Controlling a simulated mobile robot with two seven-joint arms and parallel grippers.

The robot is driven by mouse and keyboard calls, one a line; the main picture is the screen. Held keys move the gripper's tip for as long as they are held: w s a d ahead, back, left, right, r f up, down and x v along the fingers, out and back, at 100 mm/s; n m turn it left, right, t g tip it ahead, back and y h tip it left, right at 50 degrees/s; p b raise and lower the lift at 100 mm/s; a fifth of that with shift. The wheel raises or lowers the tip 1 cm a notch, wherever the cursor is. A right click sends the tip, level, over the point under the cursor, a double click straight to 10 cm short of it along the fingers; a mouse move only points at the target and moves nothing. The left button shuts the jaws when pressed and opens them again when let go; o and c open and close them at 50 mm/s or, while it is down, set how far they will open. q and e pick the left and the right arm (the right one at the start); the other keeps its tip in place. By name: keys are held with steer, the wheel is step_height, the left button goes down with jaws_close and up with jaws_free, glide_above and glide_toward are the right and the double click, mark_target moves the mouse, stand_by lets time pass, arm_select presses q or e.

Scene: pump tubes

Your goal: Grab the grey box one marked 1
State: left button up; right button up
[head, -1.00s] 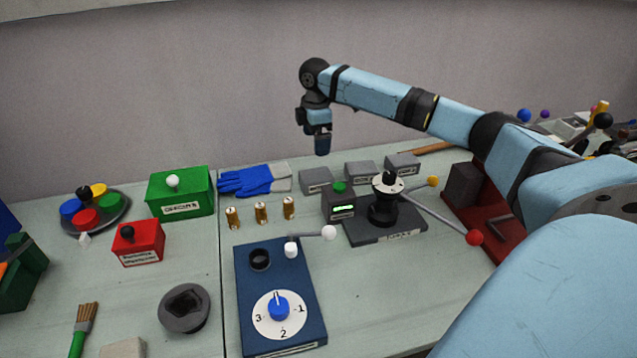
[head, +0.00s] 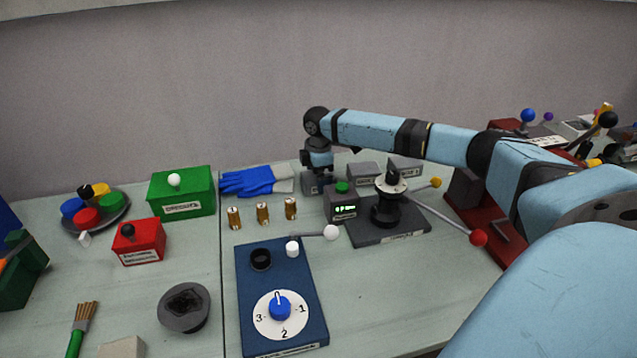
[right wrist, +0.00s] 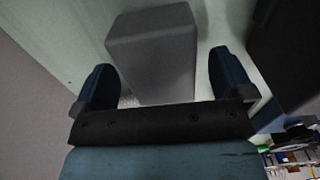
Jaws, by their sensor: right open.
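Three grey boxes stand in a row at the back of the table: a left one (head: 311,188), a middle one (head: 363,174) and a right one (head: 405,167). Their labels are too small to read, so I cannot tell which is marked 1. My right gripper (head: 318,171) points down at the left box and partly covers it. In the right wrist view my gripper (right wrist: 160,62) is open, with a grey box (right wrist: 155,45) between and beyond its two dark blue fingers. I see no grip on it. My left gripper is out of view.
Blue gloves (head: 255,181) lie just left of the left box. A dark device with a green button (head: 342,188) stands close in front of it, beside a black lever stand (head: 388,205). Several brass cylinders (head: 262,213) stand nearby. The front right table is clear.

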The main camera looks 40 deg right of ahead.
step_height(320, 180, down, 2)
steer(key=c, duration=1.1)
steer(key=shift+r, duration=0.1)
